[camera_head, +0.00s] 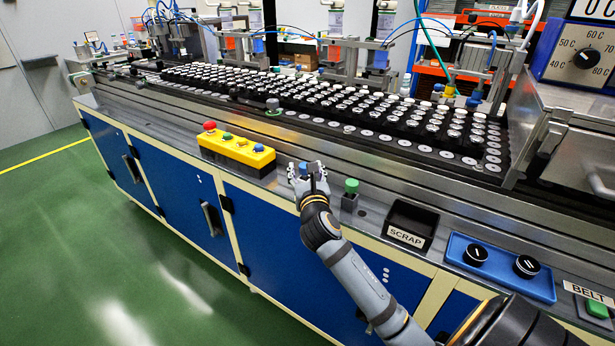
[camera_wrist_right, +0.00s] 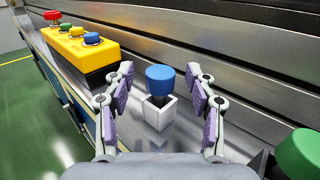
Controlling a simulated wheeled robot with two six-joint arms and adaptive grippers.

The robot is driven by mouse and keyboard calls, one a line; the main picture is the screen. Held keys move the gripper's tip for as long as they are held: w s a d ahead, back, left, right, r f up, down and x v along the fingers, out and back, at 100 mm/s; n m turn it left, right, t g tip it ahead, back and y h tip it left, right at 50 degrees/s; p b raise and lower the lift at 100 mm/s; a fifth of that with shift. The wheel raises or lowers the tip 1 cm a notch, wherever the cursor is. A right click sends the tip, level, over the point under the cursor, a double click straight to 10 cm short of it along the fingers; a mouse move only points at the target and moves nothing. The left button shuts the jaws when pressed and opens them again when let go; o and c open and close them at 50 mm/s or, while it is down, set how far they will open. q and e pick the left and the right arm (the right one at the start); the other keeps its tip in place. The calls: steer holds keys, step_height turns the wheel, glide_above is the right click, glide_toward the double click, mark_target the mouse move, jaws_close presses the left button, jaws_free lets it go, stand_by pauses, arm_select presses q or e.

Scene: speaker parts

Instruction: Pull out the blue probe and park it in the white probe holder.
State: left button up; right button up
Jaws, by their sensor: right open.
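The blue probe (camera_wrist_right: 160,77) stands upright in the square white probe holder (camera_wrist_right: 162,114), its dark stem partly showing below the blue cap. In the head view the blue cap (camera_head: 303,168) shows only in part among the fingers, and the holder is mostly hidden. My right gripper (camera_wrist_right: 160,84) is open, with one finger on each side of the blue cap. Gaps show between the fingers and the cap. In the head view my right gripper (camera_head: 308,170) is at the bench's front ledge. My left gripper is not in view.
A green-capped probe (camera_head: 351,186) stands in a grey holder close to the right. A yellow button box (camera_head: 237,152) is to the left. A black scrap bin (camera_head: 411,222) and a blue knob panel (camera_head: 500,266) lie further right. Rows of speaker parts (camera_head: 350,105) fill the line behind.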

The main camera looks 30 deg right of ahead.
steer(key=v, duration=1.1)
steer(key=shift+s+a, duration=0.15)
steer(key=shift+s, duration=0.15)
